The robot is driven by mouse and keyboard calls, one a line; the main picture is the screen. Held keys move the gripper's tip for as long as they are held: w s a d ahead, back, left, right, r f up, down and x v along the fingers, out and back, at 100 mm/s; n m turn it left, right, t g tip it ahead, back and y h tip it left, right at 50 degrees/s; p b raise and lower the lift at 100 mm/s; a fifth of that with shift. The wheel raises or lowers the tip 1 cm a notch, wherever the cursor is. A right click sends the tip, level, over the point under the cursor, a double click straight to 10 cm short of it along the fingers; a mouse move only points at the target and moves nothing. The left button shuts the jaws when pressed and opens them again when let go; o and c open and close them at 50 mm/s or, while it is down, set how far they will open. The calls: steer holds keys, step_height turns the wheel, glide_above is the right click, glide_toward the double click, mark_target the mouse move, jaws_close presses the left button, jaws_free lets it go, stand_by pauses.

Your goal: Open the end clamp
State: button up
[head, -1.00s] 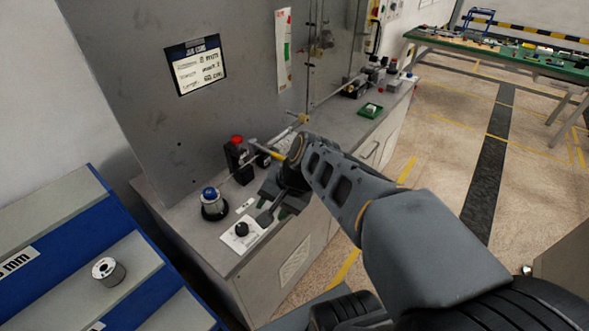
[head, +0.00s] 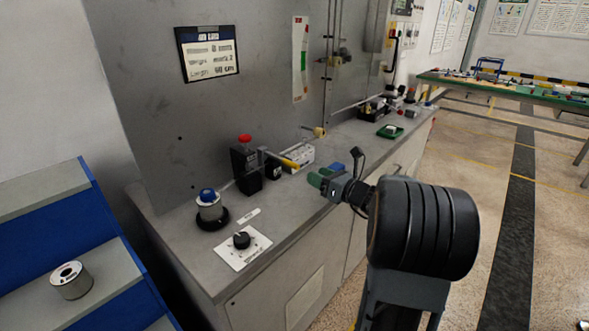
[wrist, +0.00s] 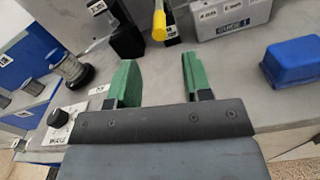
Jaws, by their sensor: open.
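A black block with a red top (head: 246,166) stands on the bench beside the steel panel. A small black unit with a yellow-ended lever (head: 290,162) is just right of it. I take these for the end clamp, though no label confirms it. The yellow lever end (wrist: 159,25) also shows in the wrist view, ahead of the gap between my fingers, with part of the black block (wrist: 125,38) to its left. My gripper (head: 322,179) is open, with green fingers, over the front of the bench. In the wrist view my gripper (wrist: 160,78) holds nothing and is apart from the lever.
A white labelled box (head: 300,156) and a blue box (wrist: 292,62) lie right of the lever. A spool with a blue cap (head: 209,207) and a knob plate (head: 243,250) are at the near left. A green tray (head: 390,131) is farther along.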

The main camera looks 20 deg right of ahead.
mark_target(295, 165)
steer(key=x, duration=0.9)
steer(key=shift+w+a, duration=0.15)
steer(key=shift+w, duration=0.05)
jaws_close()
